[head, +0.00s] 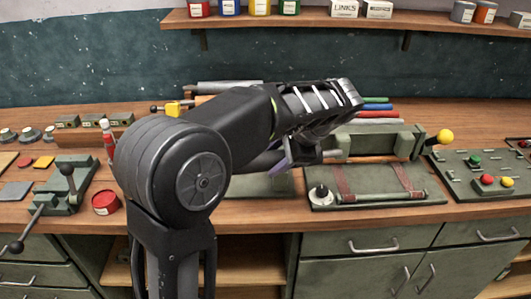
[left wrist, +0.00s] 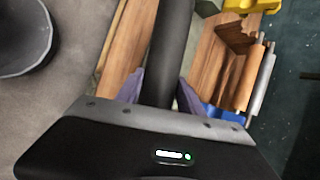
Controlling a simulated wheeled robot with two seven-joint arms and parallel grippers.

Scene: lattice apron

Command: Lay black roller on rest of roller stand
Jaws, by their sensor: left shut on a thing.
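My left gripper (head: 287,154) is low over the bench, pointing down past the arm. In the left wrist view its two purple fingers (left wrist: 163,88) are closed on the black roller (left wrist: 173,45), a long dark cylinder running up the picture between them. I cannot make out an empty rest. My right gripper is out of view.
Green, blue and red rollers (head: 378,114) lie at the back behind a green press (head: 375,138). A green tray (head: 420,197) with reddish straps lies in front. A control panel (head: 487,170) is right; a lever device (head: 66,190) and red tin (head: 105,203) are left. A shelf hangs above.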

